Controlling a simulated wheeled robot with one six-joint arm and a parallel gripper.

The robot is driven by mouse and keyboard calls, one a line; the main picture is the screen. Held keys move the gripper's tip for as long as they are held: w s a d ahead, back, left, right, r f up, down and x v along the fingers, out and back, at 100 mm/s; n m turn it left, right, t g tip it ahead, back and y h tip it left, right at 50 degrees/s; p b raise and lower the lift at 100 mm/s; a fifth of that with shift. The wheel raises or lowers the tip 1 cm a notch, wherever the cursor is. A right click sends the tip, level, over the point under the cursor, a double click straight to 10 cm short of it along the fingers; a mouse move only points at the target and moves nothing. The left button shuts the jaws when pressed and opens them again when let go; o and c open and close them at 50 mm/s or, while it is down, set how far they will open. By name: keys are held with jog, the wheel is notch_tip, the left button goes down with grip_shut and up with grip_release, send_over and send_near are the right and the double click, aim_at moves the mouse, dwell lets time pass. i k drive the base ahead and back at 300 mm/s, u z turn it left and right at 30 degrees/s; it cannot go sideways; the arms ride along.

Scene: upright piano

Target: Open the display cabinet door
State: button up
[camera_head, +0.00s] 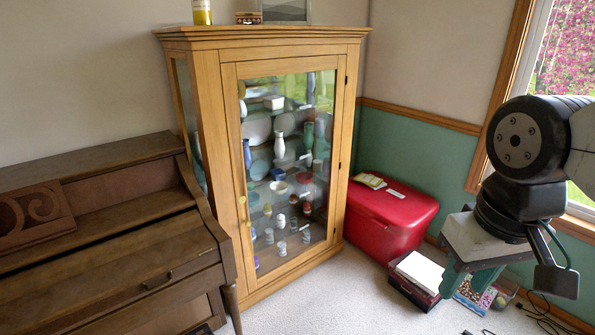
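The display cabinet (205,85) is a tall light-wood case standing in the corner. Its glass-paned door (228,130) is shut, its frame flush with the cabinet front. Vases, bowls and cups show through the glass. My gripper (468,284) hangs at the right of the view, pointing downward, well apart from the cabinet. Its two greenish fingers look spread with a gap between them, and nothing is held.
A brown upright piano (110,190) stands close to the cabinet's left side. A red chest (385,225) with papers on top stands to its right. Boxes and books (418,270) and a dark cable (545,312) lie on the floor. The carpet (345,300) before the cabinet is clear.

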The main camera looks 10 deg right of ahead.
aim_at(231, 72)
jog(key=z, duration=0.65)
jog(key=i, duration=1.5)
jog(key=u, duration=1.65)
